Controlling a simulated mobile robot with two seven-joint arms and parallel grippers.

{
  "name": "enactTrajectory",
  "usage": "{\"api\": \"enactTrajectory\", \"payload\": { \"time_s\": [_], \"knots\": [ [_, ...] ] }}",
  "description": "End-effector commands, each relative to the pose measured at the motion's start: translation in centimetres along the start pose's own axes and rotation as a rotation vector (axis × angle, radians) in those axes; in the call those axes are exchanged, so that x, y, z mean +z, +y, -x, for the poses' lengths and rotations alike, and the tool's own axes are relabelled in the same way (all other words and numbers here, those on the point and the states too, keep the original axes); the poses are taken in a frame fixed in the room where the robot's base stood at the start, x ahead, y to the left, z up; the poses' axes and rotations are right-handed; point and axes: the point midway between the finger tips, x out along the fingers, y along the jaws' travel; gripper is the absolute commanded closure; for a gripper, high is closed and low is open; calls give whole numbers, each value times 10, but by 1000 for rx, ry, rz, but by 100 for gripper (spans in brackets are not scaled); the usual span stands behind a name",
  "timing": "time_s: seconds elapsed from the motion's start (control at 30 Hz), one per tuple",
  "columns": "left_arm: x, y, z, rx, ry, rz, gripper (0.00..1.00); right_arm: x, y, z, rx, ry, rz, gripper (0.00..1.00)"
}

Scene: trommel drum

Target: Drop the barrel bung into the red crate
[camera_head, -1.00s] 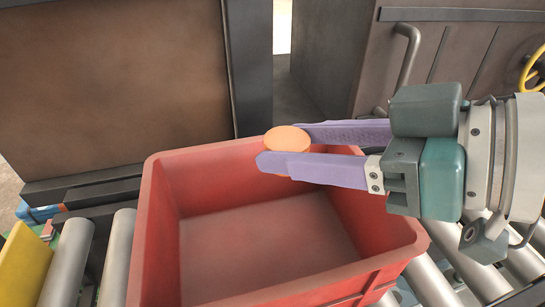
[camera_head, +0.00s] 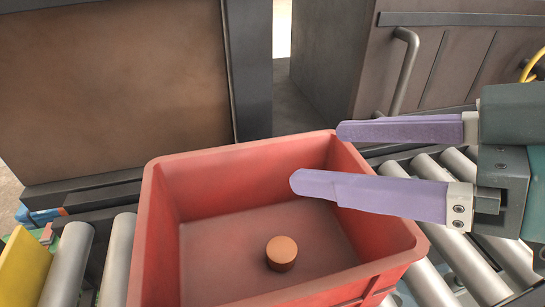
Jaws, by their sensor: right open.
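The barrel bung (camera_head: 282,254), a small orange-brown cylinder, is inside the red crate (camera_head: 155,235), on its floor right of the middle. The crate sits on a roller conveyor. My right gripper (camera_head: 318,158) comes in from the right with its two purple fingers spread apart and empty. Its fingertips are over the crate's right rear part, above and behind the bung. My left gripper is not in view.
Metal rollers (camera_head: 115,259) lie on both sides of the crate. A yellow piece (camera_head: 22,268) stands at the left edge. Behind the crate are a large brown panel (camera_head: 110,80) and a cabinet with a grey handle (camera_head: 404,72).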

Motion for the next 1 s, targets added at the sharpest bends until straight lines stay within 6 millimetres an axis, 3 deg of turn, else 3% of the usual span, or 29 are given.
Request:
{"api": "enactTrajectory", "payload": {
  "time_s": [0.1,0.33,0.87,1.0],
  "knots": [
    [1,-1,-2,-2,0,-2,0,2,0,22,0,-5,1,17],
    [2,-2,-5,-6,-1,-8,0,1,0,47,0,-2,1,17],
    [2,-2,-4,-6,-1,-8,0,-1,-1,54,-2,0,-1,17],
    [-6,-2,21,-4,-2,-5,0,-14,-14,57,-12,-38,-7,17]
  ]
}}
